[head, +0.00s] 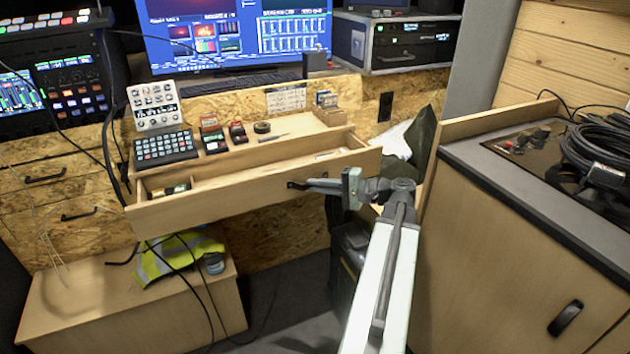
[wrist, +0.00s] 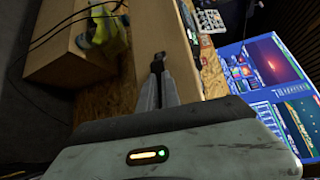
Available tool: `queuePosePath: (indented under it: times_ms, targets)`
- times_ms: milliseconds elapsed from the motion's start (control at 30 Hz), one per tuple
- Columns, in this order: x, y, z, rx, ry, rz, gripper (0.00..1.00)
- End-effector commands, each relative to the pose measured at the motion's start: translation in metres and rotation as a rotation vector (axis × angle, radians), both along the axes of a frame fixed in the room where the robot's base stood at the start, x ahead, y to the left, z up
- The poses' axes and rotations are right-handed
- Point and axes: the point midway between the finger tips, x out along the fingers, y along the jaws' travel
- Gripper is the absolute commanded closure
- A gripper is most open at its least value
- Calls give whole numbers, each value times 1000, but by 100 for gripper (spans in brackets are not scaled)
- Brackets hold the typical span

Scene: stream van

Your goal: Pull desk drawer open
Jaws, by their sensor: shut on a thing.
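The desk drawer (head: 240,199) is a light wooden drawer below the desk top, and it stands open, with its front pulled out from the desk. A dark item with a yellow part lies inside at the left, behind a divider. The dark drawer handle (head: 297,185) is on the right half of the drawer front. My gripper (head: 310,184) reaches in from the right and is shut on the handle. In the wrist view, the fingers (wrist: 158,72) meet at the dark handle (wrist: 158,58) on the wooden drawer front (wrist: 180,60).
A keypad (head: 165,147) and small boxes stand on the desk top above the drawer. A wooden cabinet (head: 510,240) with coiled cables (head: 600,145) stands close at the right. A low wooden box (head: 75,305) with a yellow vest (head: 165,262) is below left. Dark floor shows between.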

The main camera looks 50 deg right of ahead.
Motion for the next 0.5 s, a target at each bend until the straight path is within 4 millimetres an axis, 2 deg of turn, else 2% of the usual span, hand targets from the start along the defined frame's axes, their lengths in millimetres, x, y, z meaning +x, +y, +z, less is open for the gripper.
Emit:
queuePosePath:
  times_ms: [200,233,300,500]
  targets:
    - [1,1,0,0,1,3,100]
    - [1,1,0,0,1,3,85]
    - [1,1,0,1,0,3,71]
    - [2,1,0,1,0,3,71]
